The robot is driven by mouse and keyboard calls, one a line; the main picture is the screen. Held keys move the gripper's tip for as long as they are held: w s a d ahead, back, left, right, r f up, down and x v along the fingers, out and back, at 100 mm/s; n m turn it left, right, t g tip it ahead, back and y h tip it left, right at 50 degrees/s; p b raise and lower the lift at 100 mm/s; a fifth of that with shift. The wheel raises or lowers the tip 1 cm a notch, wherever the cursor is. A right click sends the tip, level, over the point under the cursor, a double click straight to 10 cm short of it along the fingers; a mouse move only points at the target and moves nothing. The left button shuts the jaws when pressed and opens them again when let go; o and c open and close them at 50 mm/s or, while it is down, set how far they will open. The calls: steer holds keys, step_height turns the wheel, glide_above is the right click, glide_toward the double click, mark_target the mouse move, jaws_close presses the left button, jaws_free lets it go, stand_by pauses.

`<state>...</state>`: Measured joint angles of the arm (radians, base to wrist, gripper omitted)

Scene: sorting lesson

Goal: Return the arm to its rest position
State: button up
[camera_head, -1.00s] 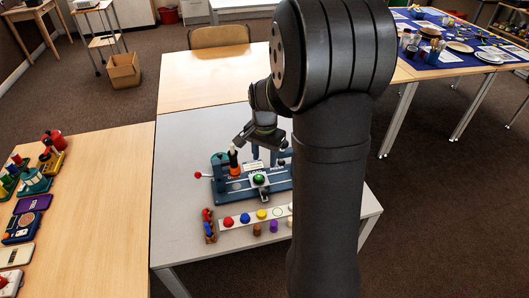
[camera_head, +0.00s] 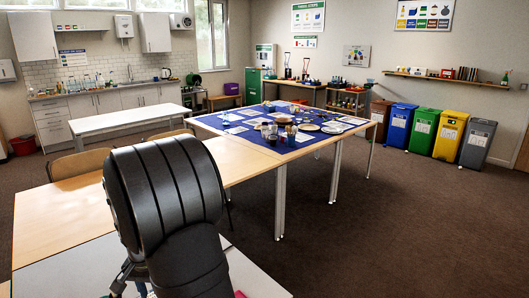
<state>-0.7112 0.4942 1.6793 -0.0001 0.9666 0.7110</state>
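My arm, dark grey and thick, rises at the lower left of the head view and covers much of the near pale grey table (camera_head: 70,272). A small part of my gripper end (camera_head: 128,273) shows beside the arm at the bottom edge. Its fingertips are hidden or cut off, so I cannot tell whether it is open or shut, or whether it holds anything. Most of the near tabletop and what stands on it is out of frame or behind the arm.
A wooden table (camera_head: 40,222) adjoins the near table. Behind it stands a table with a blue cloth (camera_head: 215,122) and many dishes. Coloured bins, including a yellow one (camera_head: 449,135), line the right wall. The carpet (camera_head: 400,230) at right is clear.

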step_height(320, 180, down, 15)
steer(key=shift+f, duration=0.1)
stand_by(0.3)
step_height(320, 180, up, 17)
step_height(320, 180, down, 16)
steer(key=shift+f, duration=0.2)
steer(key=s+a, duration=0.6)
steer(key=shift+s+a, duration=0.1)
steer(key=shift+a, duration=0.05)
steer(key=w+a+r+n, duration=0.1)
steer(key=r+n, duration=0.1)
steer(key=r, duration=1)
steer(key=w+a+r+n, duration=0.1)
steer(key=w+r+n, duration=0.1)
steer(key=r, duration=1)
steer(key=shift+a+n, duration=0.25)
steer(key=shift+n, duration=0.35)
